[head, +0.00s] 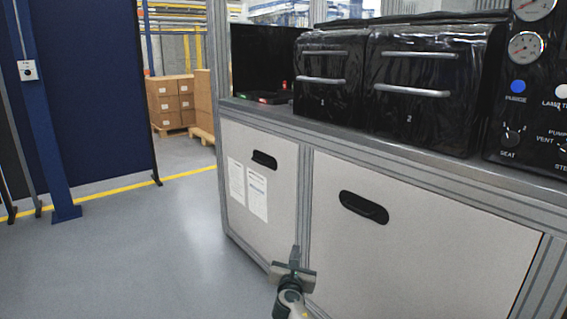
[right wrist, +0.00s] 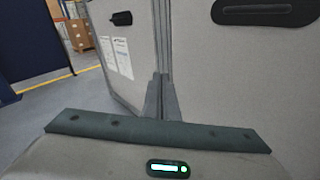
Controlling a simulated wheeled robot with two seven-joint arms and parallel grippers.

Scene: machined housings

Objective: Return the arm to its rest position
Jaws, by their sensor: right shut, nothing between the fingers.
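My right gripper (head: 292,270) is low in the head view, in front of the light grey cabinet, near the upright post between its two panels. It is shut and empty. In the right wrist view its shut fingers (right wrist: 162,100) point toward the cabinet panels. I cannot tell exactly how far the fingertips are from the cabinet. My left gripper is not in view.
The cabinet (head: 400,240) carries black drawer units marked 1 (head: 322,85) and 2 (head: 415,95), and a gauge panel (head: 525,100). Open grey floor (head: 150,250) lies to the left. Stacked cartons (head: 170,100) and a dark blue partition (head: 95,90) stand behind.

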